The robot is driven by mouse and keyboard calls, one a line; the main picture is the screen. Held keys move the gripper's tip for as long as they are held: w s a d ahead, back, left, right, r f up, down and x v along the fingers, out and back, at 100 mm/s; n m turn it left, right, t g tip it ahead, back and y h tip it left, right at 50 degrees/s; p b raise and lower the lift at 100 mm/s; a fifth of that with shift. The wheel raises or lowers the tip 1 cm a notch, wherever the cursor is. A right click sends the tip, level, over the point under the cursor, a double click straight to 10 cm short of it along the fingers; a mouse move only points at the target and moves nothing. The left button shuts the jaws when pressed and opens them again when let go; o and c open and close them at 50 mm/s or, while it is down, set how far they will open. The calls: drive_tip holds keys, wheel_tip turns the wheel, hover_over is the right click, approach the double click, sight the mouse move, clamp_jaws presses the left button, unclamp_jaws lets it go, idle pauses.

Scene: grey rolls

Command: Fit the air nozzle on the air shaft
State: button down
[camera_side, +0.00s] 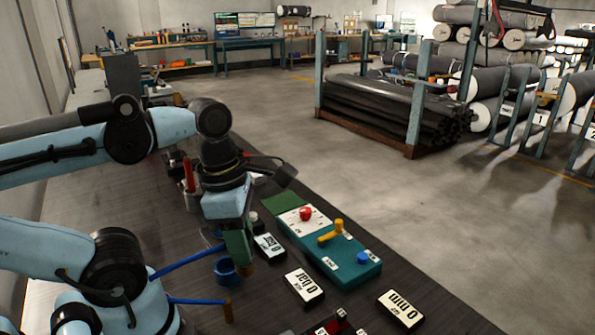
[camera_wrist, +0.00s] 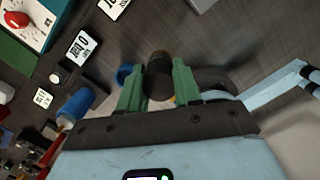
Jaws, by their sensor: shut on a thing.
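My gripper (camera_side: 240,248) points down over the dark bench, left of the teal control box. Its green fingers (camera_wrist: 159,88) are shut on a dark cylinder with a brownish end (camera_wrist: 159,60), which looks like the air nozzle. In the side view a brown tip (camera_side: 247,270) shows just below the fingers, and a blue hose (camera_side: 190,262) runs up toward them. A blue cup-like ring (camera_side: 226,270) is close beside the fingers; it is partly hidden behind a finger in the wrist view (camera_wrist: 126,73). I cannot make out the air shaft for certain.
The teal control box (camera_side: 335,258) has a red button (camera_side: 305,214), a yellow lever (camera_side: 331,232) and a blue knob (camera_side: 362,258). Several small display blocks stand near it, one reading 0 bar (camera_side: 304,288). A second blue hose with a brown end (camera_side: 228,309) is at the front.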

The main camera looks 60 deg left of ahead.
drive_tip(key=w+a+r+n, duration=0.1)
drive_tip(key=a+r+n, duration=0.1)
drive_tip(key=a, duration=0.6)
drive_tip(key=w+a+r+n, duration=0.1)
drive_tip(key=a+r+n, duration=0.1)
drive_tip(key=a+r, duration=0.3)
drive_tip(key=w+a+r+n, duration=0.1)
drive_tip(key=w+a+r, duration=0.1)
drive_tip(key=a, duration=0.9)
drive_tip(key=shift+a+r+n+y, duration=0.2)
drive_tip(key=shift+r+n+y, duration=0.2)
drive_tip(key=shift+r, duration=0.25)
drive_tip(key=shift+f, duration=0.1)
drive_tip(key=shift+f, duration=2.8)
drive_tip(key=shift+f, duration=0.25)
drive_tip(key=shift+f, duration=1.35)
drive_tip(key=shift+f, duration=0.1)
